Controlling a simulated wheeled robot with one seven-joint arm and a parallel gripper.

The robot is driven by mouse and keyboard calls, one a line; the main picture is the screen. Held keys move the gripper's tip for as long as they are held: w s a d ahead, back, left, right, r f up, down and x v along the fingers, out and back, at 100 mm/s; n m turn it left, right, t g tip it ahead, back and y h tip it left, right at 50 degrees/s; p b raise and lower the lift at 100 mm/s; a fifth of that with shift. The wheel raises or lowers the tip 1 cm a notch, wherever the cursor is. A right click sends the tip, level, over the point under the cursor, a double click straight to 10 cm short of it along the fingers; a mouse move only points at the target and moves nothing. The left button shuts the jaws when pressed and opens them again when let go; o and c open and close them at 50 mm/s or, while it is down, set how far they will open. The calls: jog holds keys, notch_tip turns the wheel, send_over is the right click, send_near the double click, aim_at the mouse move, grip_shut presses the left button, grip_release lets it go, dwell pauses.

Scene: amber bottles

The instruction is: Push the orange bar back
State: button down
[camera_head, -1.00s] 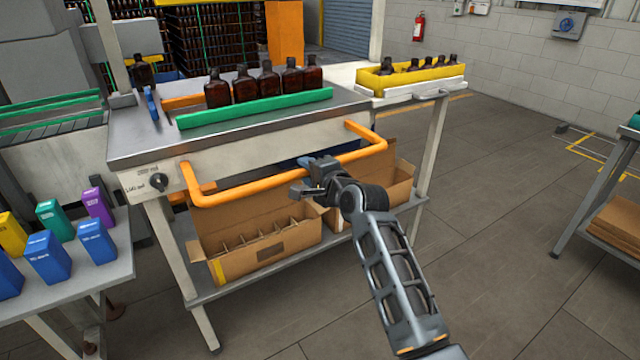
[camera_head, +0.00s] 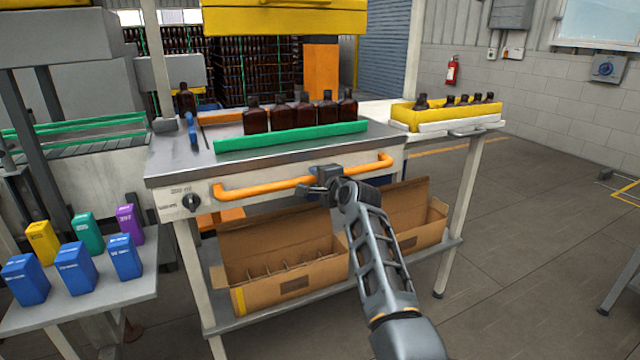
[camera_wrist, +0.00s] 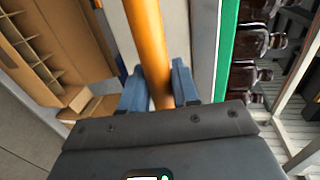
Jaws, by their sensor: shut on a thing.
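The orange bar (camera_head: 262,187) runs along the front of the steel worktable, close to its pale front panel. My gripper (camera_head: 322,180) is at the bar, right of its middle. In the wrist view the orange bar (camera_wrist: 148,45) passes between the two blue fingers of my gripper (camera_wrist: 159,88), which are shut on it. A row of amber bottles (camera_head: 282,117) stands on the tabletop behind a green rail (camera_head: 290,138). The bottles also show at the right of the wrist view (camera_wrist: 245,75).
Open cardboard boxes (camera_head: 290,275) with dividers stand on the shelf below. A yellow tray (camera_head: 450,113) of bottles is at the right. A side table (camera_head: 100,285) with coloured boxes is at the left.

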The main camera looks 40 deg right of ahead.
jog(key=shift+w, duration=0.15)
jog(key=c, duration=1)
grip_release()
jog(key=shift+d, duration=0.1)
jog(key=shift+o, duration=0.2)
jog(key=v, duration=0.7)
jog(key=shift+s, duration=0.35)
